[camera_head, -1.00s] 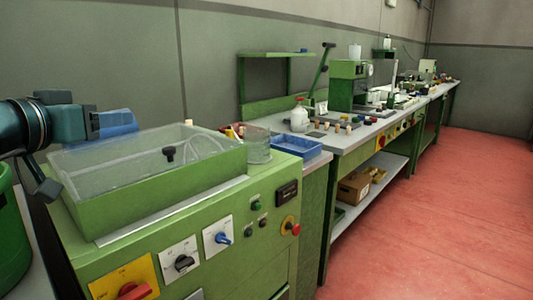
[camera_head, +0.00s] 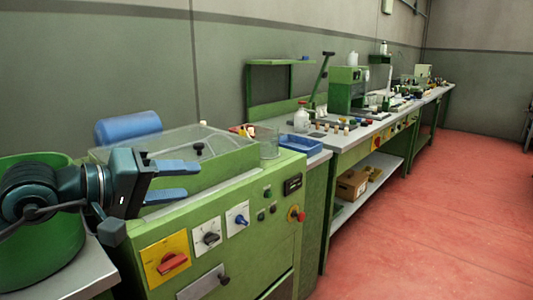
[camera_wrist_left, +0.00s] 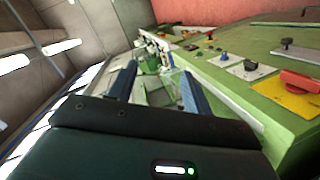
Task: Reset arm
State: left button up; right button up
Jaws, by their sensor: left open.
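My left gripper (camera_head: 178,180) comes in from the left in the head view, in front of the green machine (camera_head: 262,182) with a clear-lidded top. Its two blue fingers are apart and nothing is between them. In the left wrist view the gripper (camera_wrist_left: 155,90) also shows open and empty, with the green machine (camera_wrist_left: 262,85) to its right. No cork stopper can be made out for certain near the gripper. My right gripper is not in view.
A green drum (camera_head: 40,235) stands at the left, close to my left arm. A glass jar (camera_head: 267,143) and a blue tray (camera_head: 300,145) sit past the machine. A long workbench (camera_head: 352,140) runs back along the wall. The red floor (camera_head: 440,220) is clear at the right.

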pick_arm(q)
jog(key=s+d+f+n+g+h+p, duration=0.1)
jog(key=s+d+n+h+p, duration=0.2)
jog(key=n, duration=0.5)
jog(key=s+d+n+h+p, duration=0.15)
jog(key=d+n+h, duration=0.3)
jog(key=n, duration=0.45)
jog(key=s+a+f+m+t+y+p, duration=0.25)
jog(key=f+m+y, duration=0.3)
jog(key=m, duration=0.55)
jog(key=s+a+f+m+t+y+p, duration=0.1)
jog(key=a+f+m+y+p, duration=0.2)
jog(key=f+m, duration=0.55)
jog(key=s+a+f+m+t+y+p, duration=0.1)
jog(key=f+m+t+y+p, duration=0.3)
jog(key=m, duration=0.8)
jog(key=s+f+n+g+y, duration=0.2)
jog(key=s+f+n+g, duration=0.4)
jog(key=s+f+n, duration=0.3)
jog(key=shift+s+a+f+y, duration=0.4)
jog(key=shift+s+f, duration=0.2)
jog(key=shift+s, duration=0.05)
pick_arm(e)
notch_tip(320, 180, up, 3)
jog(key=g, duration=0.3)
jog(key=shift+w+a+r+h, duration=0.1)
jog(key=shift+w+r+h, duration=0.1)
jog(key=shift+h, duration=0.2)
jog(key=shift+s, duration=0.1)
